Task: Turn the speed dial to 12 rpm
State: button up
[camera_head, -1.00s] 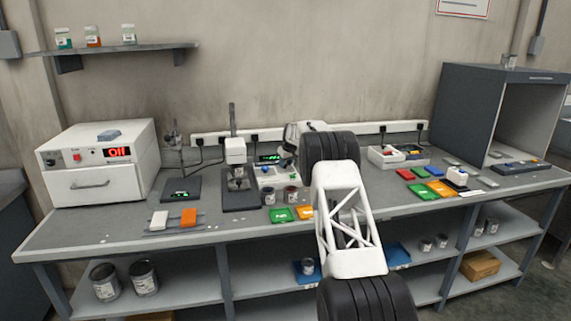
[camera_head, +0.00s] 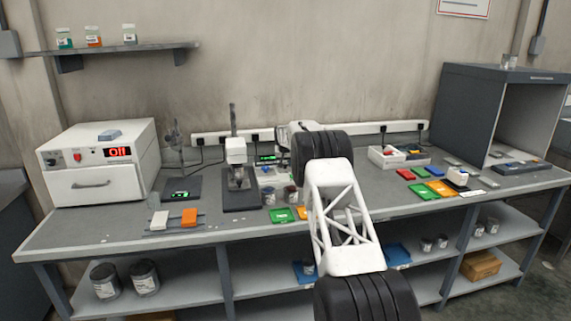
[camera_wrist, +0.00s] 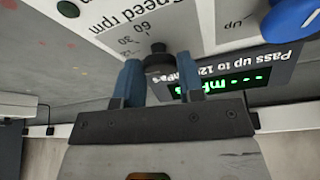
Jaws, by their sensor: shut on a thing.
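The speed dial (camera_wrist: 158,59) is a small black knob on a white panel (camera_wrist: 112,20) in the wrist view. The panel's printing appears upside down and reads "Speed rpm" with 60, 30 and 12 beside the dial. My gripper (camera_wrist: 158,75) has its two blue fingers on either side of the dial, shut on it. I cannot tell which number the dial points to. In the head view my arm hides the dial and the fingers.
A blue knob (camera_wrist: 293,18) and a green-lit display (camera_wrist: 220,88) are close to the dial. In the head view, a stand instrument (camera_head: 237,178) and small cans (camera_head: 290,194) stand left of my arm. An oven (camera_head: 90,186) is far left.

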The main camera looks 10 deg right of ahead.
jog(key=shift+m, duration=0.5)
jog(key=o, duration=0.9)
jog(key=shift+r, duration=0.15)
jog(key=shift+v, duration=3.75)
jog(key=shift+s+a, duration=0.1)
jog(key=shift+a, duration=0.1)
